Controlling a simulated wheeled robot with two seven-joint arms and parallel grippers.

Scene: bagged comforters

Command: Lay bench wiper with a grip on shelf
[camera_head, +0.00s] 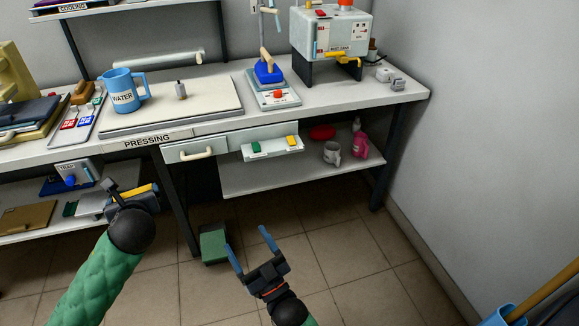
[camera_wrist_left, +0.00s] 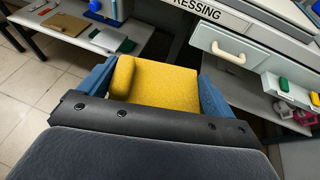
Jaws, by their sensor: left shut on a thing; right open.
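My left gripper (camera_head: 140,192) is shut on a yellow wiper, a flat block with a rounded grip along one edge. The wiper (camera_wrist_left: 165,84) sits between the blue fingers in the left wrist view; only a small part of it shows in the head view. The gripper is in front of the bench, near the left lower shelf (camera_head: 25,236). A second lower shelf (camera_head: 270,180) is under the bench on the right, to the right of this gripper. My right gripper (camera_head: 253,250) is open and empty, above the floor in front of that shelf.
A red item (camera_head: 322,132), a grey mug (camera_head: 332,153) and a pink bottle (camera_head: 360,146) stand on the right shelf. Its left part is clear. A drawer (camera_head: 190,152) with a handle is above it. A green box (camera_head: 213,243) is on the floor.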

